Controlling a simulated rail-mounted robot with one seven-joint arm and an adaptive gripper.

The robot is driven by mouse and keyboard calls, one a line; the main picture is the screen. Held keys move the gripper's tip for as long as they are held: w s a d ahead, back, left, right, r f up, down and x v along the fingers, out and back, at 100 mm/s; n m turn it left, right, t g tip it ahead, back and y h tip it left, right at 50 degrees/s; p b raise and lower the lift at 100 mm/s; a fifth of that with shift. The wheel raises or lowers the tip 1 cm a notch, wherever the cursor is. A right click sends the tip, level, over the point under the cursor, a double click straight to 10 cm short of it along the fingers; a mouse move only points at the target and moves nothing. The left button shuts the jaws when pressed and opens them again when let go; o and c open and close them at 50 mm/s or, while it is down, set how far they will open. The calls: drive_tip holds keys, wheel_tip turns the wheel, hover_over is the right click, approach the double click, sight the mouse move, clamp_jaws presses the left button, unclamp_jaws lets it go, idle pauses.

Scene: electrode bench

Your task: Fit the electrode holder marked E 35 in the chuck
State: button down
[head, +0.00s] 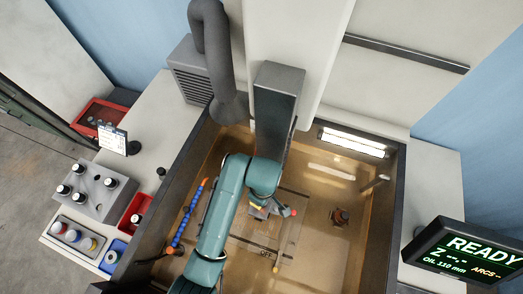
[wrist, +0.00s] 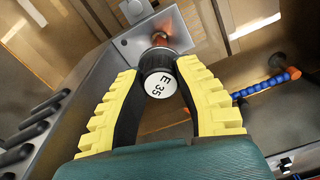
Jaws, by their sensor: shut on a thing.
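The electrode holder marked E 35 (wrist: 158,84) is in the wrist view, with a black ribbed body and a white label end facing the camera. My gripper (wrist: 158,71) has its two yellow ribbed fingers on either side of the holder and is shut on it. A copper-coloured part shows just beyond the holder, in front of a bright metal plate (wrist: 184,27). In the head view my arm reaches into the tank below the grey machine head (head: 280,105). The holder is too small or hidden to make out there. I cannot pick out the chuck clearly.
The brown tank (head: 340,180) surrounds the arm. A blue and orange hose (head: 187,215) stands at its left and shows in the wrist view. A small brown part (head: 339,216) lies right. A grey rack (head: 93,190) with several holders stands left, a READY screen (head: 470,250) right.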

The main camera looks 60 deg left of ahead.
drive_tip(key=shift+f, duration=0.15)
drive_tip(key=shift+f+b, duration=0.35)
drive_tip(key=shift+f, duration=0.75)
drive_tip(key=shift+f, duration=0.35)
drive_tip(key=shift+f+b, duration=0.45)
drive_tip(key=shift+f, duration=0.9)
drive_tip(key=shift+f, duration=0.2)
drive_tip(key=shift+f+b, duration=0.4)
drive_tip(key=shift+f, duration=0.3)
drive_tip(key=shift+c, duration=0.9)
unclamp_jaws()
